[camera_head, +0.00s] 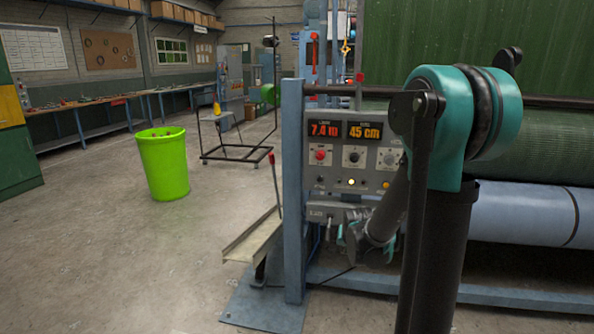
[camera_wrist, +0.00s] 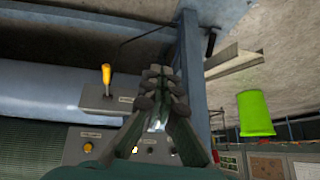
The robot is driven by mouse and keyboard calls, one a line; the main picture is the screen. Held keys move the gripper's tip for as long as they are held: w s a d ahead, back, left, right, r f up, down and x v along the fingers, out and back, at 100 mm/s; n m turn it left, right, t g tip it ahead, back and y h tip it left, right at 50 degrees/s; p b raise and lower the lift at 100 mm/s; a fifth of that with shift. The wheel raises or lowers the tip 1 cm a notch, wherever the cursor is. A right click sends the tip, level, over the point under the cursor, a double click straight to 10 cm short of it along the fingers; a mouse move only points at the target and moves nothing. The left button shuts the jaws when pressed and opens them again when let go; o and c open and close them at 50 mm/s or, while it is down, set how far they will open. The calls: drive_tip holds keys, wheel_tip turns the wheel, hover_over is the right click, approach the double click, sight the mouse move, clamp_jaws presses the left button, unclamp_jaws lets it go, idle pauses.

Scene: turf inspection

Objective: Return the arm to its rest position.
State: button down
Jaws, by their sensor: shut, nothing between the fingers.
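My arm rises in front of the head camera at the right, with a teal and black joint near the top. My gripper (camera_head: 352,232) hangs by the lower part of the grey control panel (camera_head: 318,183), partly hidden behind my own arm link. In the wrist view, which looks upside down, the gripper (camera_wrist: 162,82) has its dark fingers drawn together, with nothing between them. The panel (camera_wrist: 100,140) lies behind the fingers there. A yellow-handled lever (camera_wrist: 106,74) stands out beside the fingertips. I cannot tell how far the fingertips are from the panel.
A blue post (camera_head: 293,190) and a sloping metal tray (camera_head: 253,234) stand left of the panel. A bright green bin (camera_head: 164,163) stands on open floor farther left. A wheeled frame (camera_head: 235,140) stands behind it. Large green and blue rolls (camera_head: 530,210) fill the right.

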drive_tip(key=s+d+f+n+g, duration=0.1)
drive_tip(key=s+n+g, duration=0.1)
drive_tip(key=s, duration=2.2)
drive_tip(key=shift+d+f+g, duration=0.2)
drive_tip(key=shift+d+g, duration=0.15)
drive_tip(key=shift+g, duration=0.05)
